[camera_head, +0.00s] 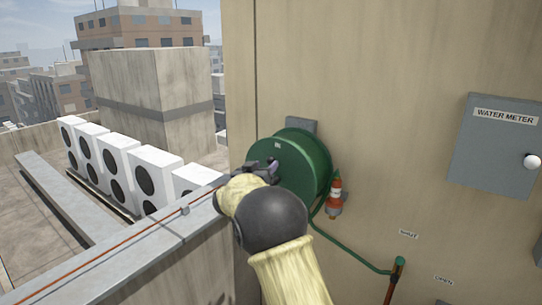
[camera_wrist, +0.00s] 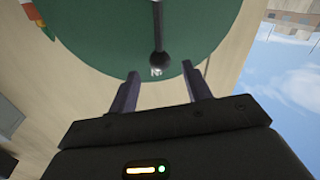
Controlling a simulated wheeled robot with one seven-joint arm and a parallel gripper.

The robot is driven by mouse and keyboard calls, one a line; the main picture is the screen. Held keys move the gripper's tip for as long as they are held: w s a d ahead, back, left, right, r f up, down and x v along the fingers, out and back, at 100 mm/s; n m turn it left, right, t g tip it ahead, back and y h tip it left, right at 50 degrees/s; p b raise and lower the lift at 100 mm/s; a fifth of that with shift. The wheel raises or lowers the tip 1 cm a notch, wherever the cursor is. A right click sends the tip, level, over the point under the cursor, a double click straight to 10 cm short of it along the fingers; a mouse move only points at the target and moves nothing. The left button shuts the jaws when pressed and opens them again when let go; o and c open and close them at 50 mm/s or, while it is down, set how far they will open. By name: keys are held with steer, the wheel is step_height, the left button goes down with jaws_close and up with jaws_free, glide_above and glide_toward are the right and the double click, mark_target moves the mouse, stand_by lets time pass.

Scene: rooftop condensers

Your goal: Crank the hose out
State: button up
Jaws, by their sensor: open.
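A green hose reel (camera_head: 308,160) is mounted on a beige wall. In the wrist view its round green face (camera_wrist: 100,30) fills the upper part. A dark crank arm with a round black knob (camera_wrist: 158,60) stands on that face. My gripper (camera_wrist: 160,80) is open, its two fingers apart on either side of the line to the knob, with the knob just beyond the fingertips. In the head view my gripper (camera_head: 262,167) is at the reel's front left, and my arm hides the crank. A green hose (camera_head: 350,257) runs from the reel down to the right.
An orange and white nozzle (camera_head: 335,193) hangs beside the reel. A grey water meter box (camera_head: 497,150) with a white knob is on the wall at right. A pipe (camera_head: 395,280) stands below by "SHUT" and "OPEN" labels. A parapet (camera_head: 150,245) and white condensers (camera_head: 140,172) lie left.

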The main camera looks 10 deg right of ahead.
mark_target(269, 162)
steer(key=p+x, duration=0.2)
steer(key=x, duration=0.3)
steer(key=shift+w+d, duration=0.2)
steer(key=shift+w, duration=0.1)
jaws_close()
